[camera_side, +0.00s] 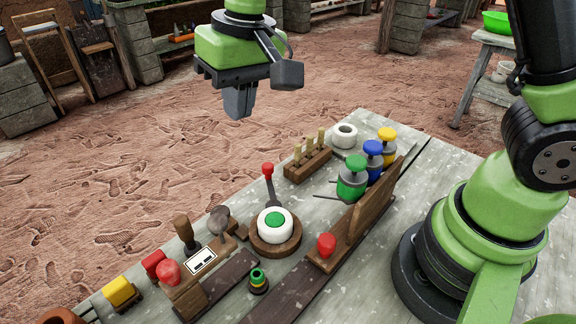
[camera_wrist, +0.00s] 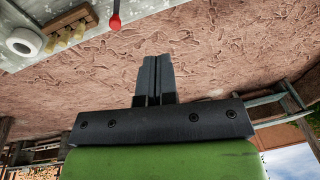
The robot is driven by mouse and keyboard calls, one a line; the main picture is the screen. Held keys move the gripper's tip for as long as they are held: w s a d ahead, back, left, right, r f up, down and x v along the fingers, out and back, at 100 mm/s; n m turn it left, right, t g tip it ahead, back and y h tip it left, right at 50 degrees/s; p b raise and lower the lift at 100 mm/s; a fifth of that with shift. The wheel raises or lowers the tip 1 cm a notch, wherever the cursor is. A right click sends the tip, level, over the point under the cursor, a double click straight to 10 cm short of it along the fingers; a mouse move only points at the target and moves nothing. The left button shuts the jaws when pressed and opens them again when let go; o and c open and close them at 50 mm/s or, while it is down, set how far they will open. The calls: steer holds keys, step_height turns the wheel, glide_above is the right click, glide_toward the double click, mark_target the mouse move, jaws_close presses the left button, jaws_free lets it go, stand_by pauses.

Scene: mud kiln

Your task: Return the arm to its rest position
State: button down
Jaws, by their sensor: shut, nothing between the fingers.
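My gripper (camera_side: 238,101) hangs high above the mud floor, past the far edge of the table, with its fingers pointing down. In the wrist view its two dark fingers (camera_wrist: 154,76) lie side by side, shut and empty. No object is near the fingertips. The grey plank table (camera_side: 300,222) stands below and to the right of my gripper in the side view.
On the table are a white disc with a green centre (camera_side: 272,230), a red-knobbed lever (camera_side: 268,172), green (camera_side: 352,178), blue (camera_side: 373,149) and yellow (camera_side: 387,135) lidded jars, a white ring (camera_side: 344,137) and a wooden peg block (camera_side: 307,162). Open floor surrounds my gripper.

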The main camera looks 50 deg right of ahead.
steer(key=s+d+r+m+t, duration=0.1)
steer(key=s+d+r, duration=0.3)
steer(key=s, duration=0.5)
steer(key=s+d+r+m+t, duration=0.1)
steer(key=s+d+r+t, duration=0.3)
steer(key=s, duration=0.4)
steer(key=shift+s+d+r+m+t+y, duration=0.3)
steer(key=shift+s+d+r+m+y, duration=0.15)
steer(key=shift+d, duration=0.35)
steer(key=shift+w+r, duration=0.1)
